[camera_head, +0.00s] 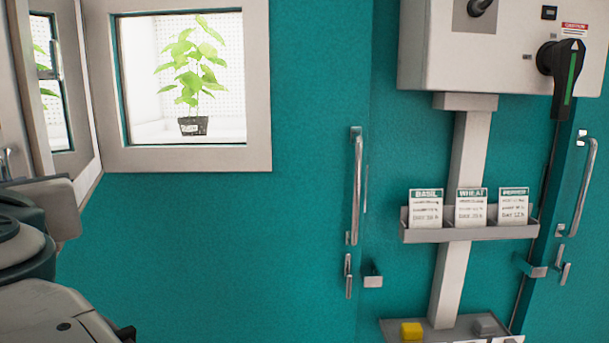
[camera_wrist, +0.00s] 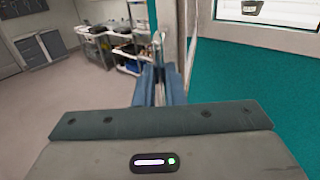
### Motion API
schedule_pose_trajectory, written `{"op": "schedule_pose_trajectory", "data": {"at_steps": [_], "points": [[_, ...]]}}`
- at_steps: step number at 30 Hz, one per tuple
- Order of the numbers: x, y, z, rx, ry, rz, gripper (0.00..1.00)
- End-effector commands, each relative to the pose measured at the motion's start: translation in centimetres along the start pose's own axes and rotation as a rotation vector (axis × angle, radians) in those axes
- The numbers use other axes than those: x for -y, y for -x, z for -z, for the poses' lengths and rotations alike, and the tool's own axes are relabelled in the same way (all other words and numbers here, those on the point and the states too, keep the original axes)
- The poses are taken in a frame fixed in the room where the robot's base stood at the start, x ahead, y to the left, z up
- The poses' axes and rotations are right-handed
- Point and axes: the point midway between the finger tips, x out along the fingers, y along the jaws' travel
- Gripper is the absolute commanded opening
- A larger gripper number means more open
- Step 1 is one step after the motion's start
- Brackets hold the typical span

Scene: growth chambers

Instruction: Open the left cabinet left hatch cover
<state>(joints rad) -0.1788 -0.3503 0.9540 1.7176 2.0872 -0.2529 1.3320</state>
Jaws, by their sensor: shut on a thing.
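The teal cabinet (camera_head: 200,250) fills most of the head view. A grey-framed window (camera_head: 262,90) in it shows a potted plant (camera_head: 190,75). At the left edge a grey-framed panel with glass, which looks like the hatch cover (camera_head: 88,95), stands out at an angle from the cabinet face beside this window. In the wrist view my gripper (camera_wrist: 159,88) is shut on a thin upright metal handle (camera_wrist: 159,50), with the cover's pale edge (camera_wrist: 184,40) just right of it. In the head view my wrist and arm cover the lower left; my fingertips are not clear there.
A tall door handle (camera_head: 356,185) and a small latch (camera_head: 348,275) are on the cabinet. A control box (camera_head: 500,50) with a black rotary switch and a card rack (camera_head: 470,235) are at right. Shelves with equipment (camera_wrist: 120,50) and open floor (camera_wrist: 60,100) show behind.

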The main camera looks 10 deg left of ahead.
Motion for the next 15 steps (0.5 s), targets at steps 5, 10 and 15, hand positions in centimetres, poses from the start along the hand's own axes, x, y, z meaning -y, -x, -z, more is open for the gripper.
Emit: {"op": "schedule_pose_trajectory", "data": {"at_steps": [5, 10, 15], "points": [[-0.12, -0.15, -0.21, 0.003, -0.001, 0.010, 0.00], [-0.19, -0.14, -0.27, 0.003, 0.000, 0.010, 0.00], [-0.17, -0.14, -0.29, 0.004, 0.000, 0.010, 0.00]]}}
